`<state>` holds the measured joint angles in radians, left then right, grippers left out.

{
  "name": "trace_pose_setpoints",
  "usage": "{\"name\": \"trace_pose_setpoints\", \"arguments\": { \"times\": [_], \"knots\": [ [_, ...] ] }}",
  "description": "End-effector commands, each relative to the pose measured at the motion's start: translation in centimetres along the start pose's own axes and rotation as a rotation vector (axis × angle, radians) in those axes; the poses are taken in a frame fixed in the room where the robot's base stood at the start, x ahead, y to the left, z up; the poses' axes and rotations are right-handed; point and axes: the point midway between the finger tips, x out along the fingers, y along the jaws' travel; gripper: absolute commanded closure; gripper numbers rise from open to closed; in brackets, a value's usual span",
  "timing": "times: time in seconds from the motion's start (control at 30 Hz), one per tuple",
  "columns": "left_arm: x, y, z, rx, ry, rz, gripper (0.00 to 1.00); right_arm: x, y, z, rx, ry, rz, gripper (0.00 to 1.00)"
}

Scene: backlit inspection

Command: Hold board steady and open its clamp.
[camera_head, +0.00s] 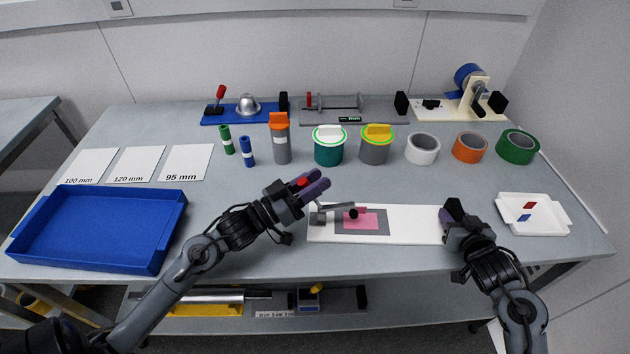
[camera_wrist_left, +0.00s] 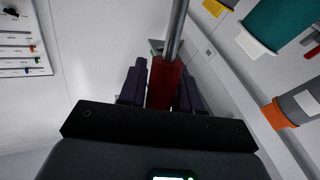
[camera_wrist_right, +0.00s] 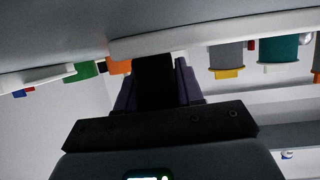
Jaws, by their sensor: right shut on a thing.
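The white board (camera_head: 408,232) lies along the front of the table, with a pink plate on a grey patch (camera_head: 370,220). The clamp (camera_head: 330,211) is at its left end, its arm lying over the pink plate with a black tip (camera_head: 353,213). My left gripper (camera_head: 312,182) has its fingers on either side of the clamp's red handle, which shows with its metal rod in the left wrist view (camera_wrist_left: 163,82); I cannot tell whether they press on it. My right gripper (camera_head: 451,212) is shut on the black block (camera_wrist_right: 153,80) at the board's right end.
A blue tray (camera_head: 95,262) is at the left, and a small white tray (camera_head: 510,225) with red and blue pieces at the right. Pots and tape rolls stand behind the board. Other fixtures (camera_head: 352,112) line the back. Table between the white cards (camera_head: 183,160) and board is mostly clear.

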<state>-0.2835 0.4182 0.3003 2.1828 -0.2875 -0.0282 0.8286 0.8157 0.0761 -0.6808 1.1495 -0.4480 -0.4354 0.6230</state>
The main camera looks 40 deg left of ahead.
Motion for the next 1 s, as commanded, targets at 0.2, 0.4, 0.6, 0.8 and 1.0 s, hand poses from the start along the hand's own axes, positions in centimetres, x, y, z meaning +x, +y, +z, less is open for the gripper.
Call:
{"name": "trace_pose_setpoints", "arguments": {
  "times": [0.2,0.4,0.6,0.8,1.0],
  "knots": [
    [0.0,0.0,0.1,0.001,-0.001,0.0,0.49,0.1,0.1,0.9,0.001,-0.016,0.002,1.0],
    [-0.1,0.0,0.1,0.001,-0.001,0.0,0.49,0.1,0.1,0.9,0.001,-0.016,0.002,1.0],
    [-1.4,-0.1,0.2,0.0,-0.003,-0.001,0.49,0.1,0.1,0.9,0.002,-0.015,0.002,1.0],
    [-4.1,-0.1,0.2,0.0,-0.003,-0.003,0.49,0.1,0.1,0.9,0.002,-0.015,0.002,1.0],
    [-6.3,-0.1,0.1,0.0,-0.002,-0.001,0.49,0.1,0.1,0.9,0.002,-0.015,0.002,1.0]
  ]
}}
